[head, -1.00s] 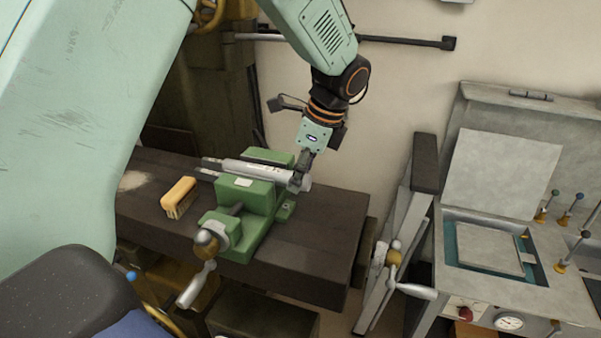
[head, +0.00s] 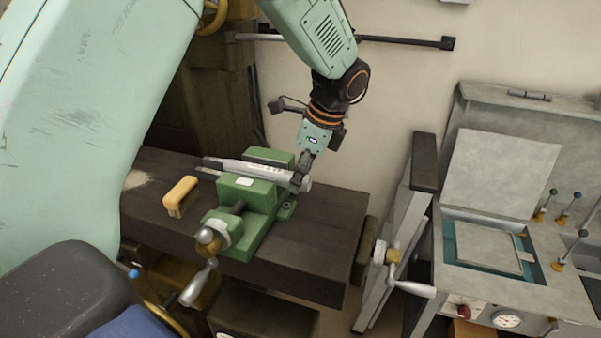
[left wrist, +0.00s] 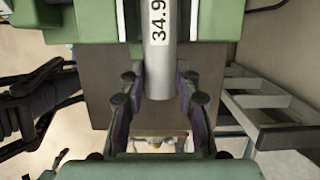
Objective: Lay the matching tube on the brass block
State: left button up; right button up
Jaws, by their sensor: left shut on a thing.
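A silver-grey tube (head: 258,170) lies along the green vise (head: 262,198) on the dark bench. In the left wrist view the tube (left wrist: 158,58) carries a white label reading "34.9", with the rest cut off by the frame edge. My left gripper (head: 297,181) is shut on the tube's right end, beyond the vise. In the left wrist view its two fingers (left wrist: 160,92) stand on either side of that end. Another grey bar end shows left of the vise, partly hidden. I cannot make out a brass block. My right gripper is not in view.
The vise handle (head: 198,285) sticks out in front. A grey stand with a crank (head: 413,289) and a machine with an open lid (head: 500,175) stand to the right. The bench's right end is clear.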

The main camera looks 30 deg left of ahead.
pick_arm(q)
jog(key=shift+w+a+f+p, duration=0.1)
jog(key=shift+w+p, duration=0.3)
dwell(0.3)
jog(key=o, duration=1.2)
jog(key=shift+w+a, duration=0.1)
jog(key=shift+w, duration=0.05)
jog(key=shift+r, duration=4.55)
